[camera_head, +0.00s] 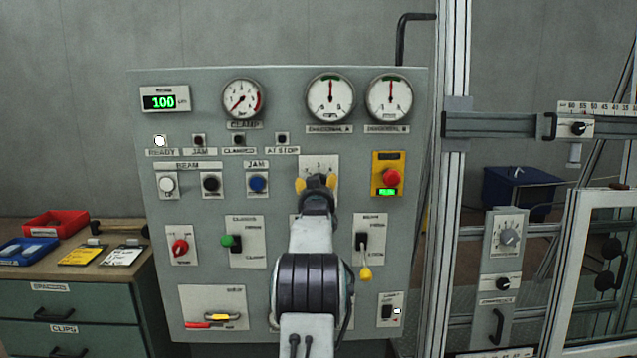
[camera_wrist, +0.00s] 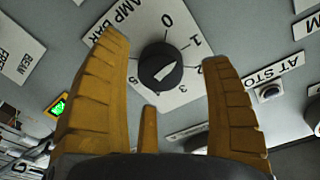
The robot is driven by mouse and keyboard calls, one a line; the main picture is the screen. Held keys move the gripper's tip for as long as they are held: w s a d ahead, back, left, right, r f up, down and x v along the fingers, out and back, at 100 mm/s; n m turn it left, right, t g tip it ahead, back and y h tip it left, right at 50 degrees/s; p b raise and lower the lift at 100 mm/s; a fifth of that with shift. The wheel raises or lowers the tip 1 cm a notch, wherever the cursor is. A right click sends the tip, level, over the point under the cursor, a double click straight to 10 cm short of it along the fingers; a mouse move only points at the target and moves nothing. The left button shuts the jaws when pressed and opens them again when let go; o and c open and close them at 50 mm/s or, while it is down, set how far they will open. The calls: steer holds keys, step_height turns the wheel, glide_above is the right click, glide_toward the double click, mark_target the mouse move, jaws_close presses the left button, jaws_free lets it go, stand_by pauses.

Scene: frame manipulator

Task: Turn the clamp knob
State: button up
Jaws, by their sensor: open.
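The clamp knob (camera_wrist: 160,67) is a round black knob with a white pointer mark, on a white plate (camera_wrist: 180,28) lettered "...AMP BAR" and numbered around the dial. The mark lies slantwise, between lower left and upper right in the wrist view. My gripper (camera_wrist: 164,52) has its two yellow fingers spread, one on each side of the knob, with visible gaps. In the head view my gripper (camera_head: 316,183) is in front of the plate (camera_head: 318,163) and hides the knob. I cannot tell how far the fingertips are from the panel.
The grey panel (camera_head: 285,90) carries gauges, buttons and switches close around the plate. A red stop button (camera_head: 391,178) on a yellow box is to the right, and a blue button (camera_head: 258,183) to the left. A bench (camera_head: 130,262) with trays stands left; a metal frame (camera_head: 452,180) stands right.

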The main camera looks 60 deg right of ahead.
steer(key=shift+p+x, duration=0.45)
steer(key=shift+x, duration=0.6)
steer(key=shift+c, duration=0.2)
